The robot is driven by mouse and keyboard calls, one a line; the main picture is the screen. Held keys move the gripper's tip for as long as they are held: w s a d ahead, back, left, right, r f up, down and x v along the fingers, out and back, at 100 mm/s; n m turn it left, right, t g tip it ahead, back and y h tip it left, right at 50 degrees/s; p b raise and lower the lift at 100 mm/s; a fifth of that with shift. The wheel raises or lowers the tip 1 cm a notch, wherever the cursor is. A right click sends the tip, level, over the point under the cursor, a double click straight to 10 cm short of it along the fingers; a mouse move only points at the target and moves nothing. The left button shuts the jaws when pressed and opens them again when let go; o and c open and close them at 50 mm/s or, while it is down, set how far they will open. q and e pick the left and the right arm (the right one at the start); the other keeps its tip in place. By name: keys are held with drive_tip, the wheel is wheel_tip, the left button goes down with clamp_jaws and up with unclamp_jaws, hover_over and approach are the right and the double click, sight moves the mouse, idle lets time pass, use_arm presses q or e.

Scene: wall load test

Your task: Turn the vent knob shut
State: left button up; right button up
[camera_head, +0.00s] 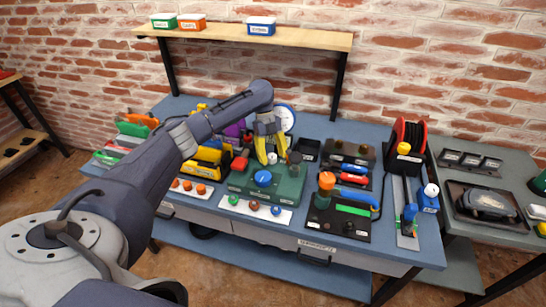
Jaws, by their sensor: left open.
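A green box (288,187) stands on the blue workbench (232,226). A round blue knob (263,178) is on its near side. A small pale knob (272,158), a dark knob (294,157) and a red part (240,163) stand along its far side. I cannot tell which of these is the vent knob. My left gripper (272,154) points down over the far middle of the box. Its yellow fingers are open, one on each side of the pale knob. I cannot tell whether they touch it. My right gripper is not in view.
Left of the box are yellow tools (207,157). In front lies a white strip (255,208) with small knobs. To the right are an orange-topped post (327,180) and a red cable reel (408,137). A wooden shelf (300,36) runs behind.

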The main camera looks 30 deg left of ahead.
use_arm(q)
drive_tip(key=shift+a, duration=0.15)
drive_tip(key=shift+w+a+r, duration=0.15)
drive_tip(key=shift+a+r, duration=0.05)
drive_tip(key=shift+r, duration=0.35)
drive_tip(key=v, duration=1)
drive_tip(key=shift+r, duration=0.4)
drive_tip(key=shift+w+r, duration=0.1)
